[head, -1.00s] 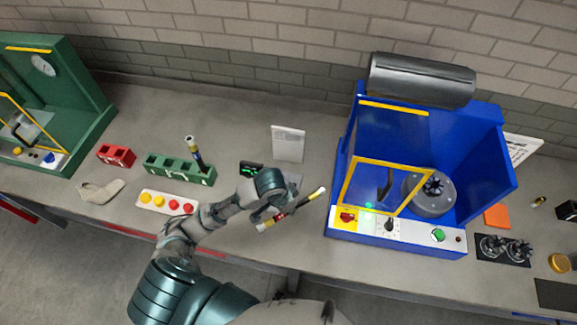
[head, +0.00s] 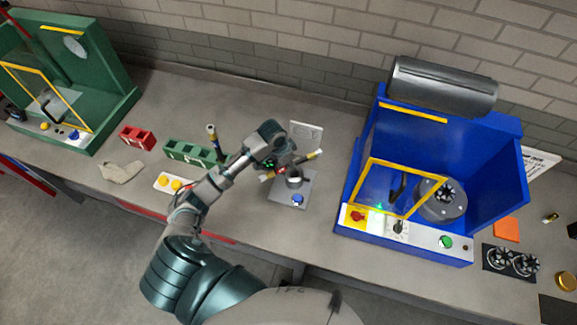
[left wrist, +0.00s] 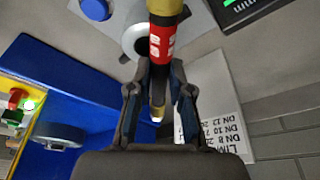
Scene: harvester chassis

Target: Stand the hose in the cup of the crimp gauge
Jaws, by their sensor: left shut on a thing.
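The hose (head: 308,158) is a short black tube with a red band and yellow ends. My left gripper (head: 286,166) is shut on it and holds it tilted, nearly lying, above the crimp gauge. In the left wrist view my gripper (left wrist: 160,100) clasps the hose (left wrist: 162,45) between both fingers. The crimp gauge (head: 282,191) is a grey plate with a blue button and a metal cup (head: 295,181). The cup's rim (left wrist: 130,45) shows beside and behind the hose in the left wrist view; the hose partly covers it. My right gripper is out of view.
A green rack (head: 186,151) with another upright hose (head: 212,140) stands left of my gripper. The blue press (head: 365,215) with a yellow-framed guard is close on the right.

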